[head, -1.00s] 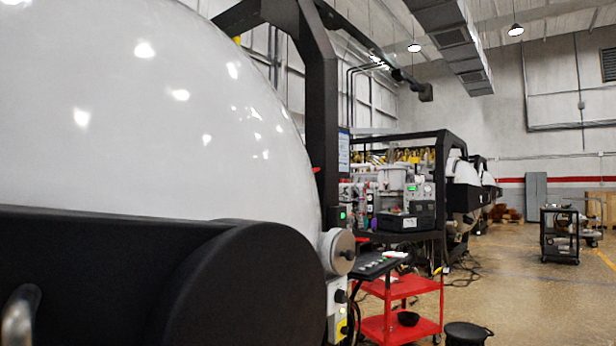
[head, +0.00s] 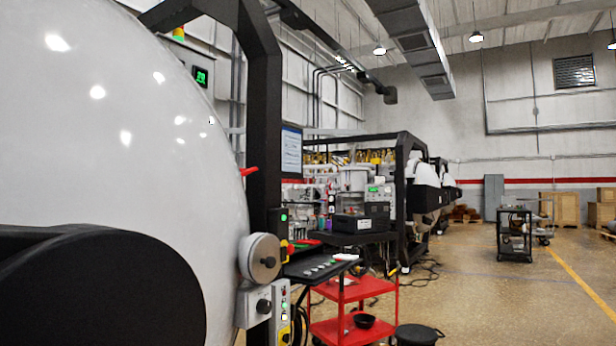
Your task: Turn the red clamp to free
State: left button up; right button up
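A small red lever (head: 249,171), which looks like the red clamp, sticks out at the right edge of the big white furnace dome (head: 110,130), in front of the black frame post (head: 264,120). It points to the right and slightly up. Its base is too small to make out. Neither of my grippers is in the head view, so nothing of mine is seen near the lever.
A large black rounded part (head: 100,290) fills the lower left. A red cart (head: 345,328) and a black pot (head: 418,335) are to the right. Open floor (head: 490,275) lies farther right.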

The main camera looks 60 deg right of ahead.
aim_at(244, 172)
jog(key=z, duration=1.45)
jog(key=l+u, duration=0.1)
jog(key=u, duration=0.3)
jog(key=i+l+u, duration=0.1)
jog(key=u, duration=0.35)
jog(key=l+u, duration=0.15)
jog(key=u, duration=0.25)
jog(key=l+u, duration=0.6)
jog(key=l, duration=0.25)
jog(key=l+u, duration=0.2)
jog(key=l, duration=0.25)
jog(key=k+l+u, duration=0.2)
jog(key=l, duration=0.2)
jog(key=k+l, duration=0.1)
jog(key=l, duration=0.25)
jog(key=k+l, duration=0.1)
jog(key=l, duration=0.25)
jog(key=l+u, duration=0.1)
jog(key=l, duration=0.25)
jog(key=k+l, duration=0.2)
jog(key=l, duration=0.15)
jog(key=k+l+u, duration=0.1)
jog(key=l, duration=0.25)
